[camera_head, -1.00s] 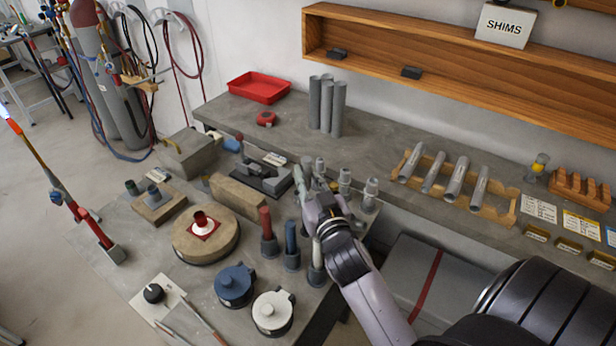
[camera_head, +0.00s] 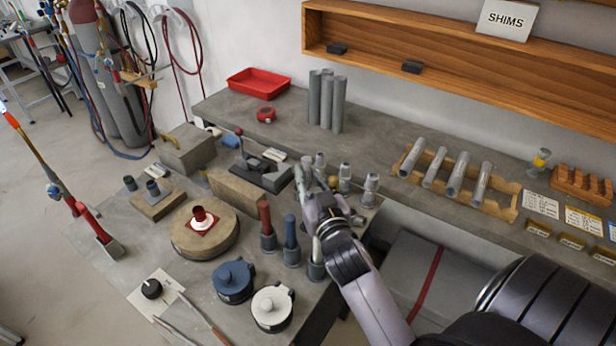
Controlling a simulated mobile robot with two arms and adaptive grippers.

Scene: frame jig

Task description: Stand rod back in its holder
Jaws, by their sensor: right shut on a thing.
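Three rods stand at the front right of the near table. The red rod (camera_head: 265,215) and the blue rod (camera_head: 290,232) are upright in dark cup holders. A pale rod (camera_head: 316,248) shows just below my right gripper (camera_head: 312,184), with its lower end at a third dark holder (camera_head: 316,270). My right gripper is shut on the pale rod, and the gripper and wrist hide its upper part. I cannot tell how deep the rod sits in the holder. My left gripper is not in view.
Grey fittings (camera_head: 371,188) stand close right of the gripper. A blue lidded pot (camera_head: 233,281) and a white one (camera_head: 272,307) stand in front. A wooden block (camera_head: 236,188) and a round board (camera_head: 190,240) are to the left. Behind are grey tubes (camera_head: 338,105).

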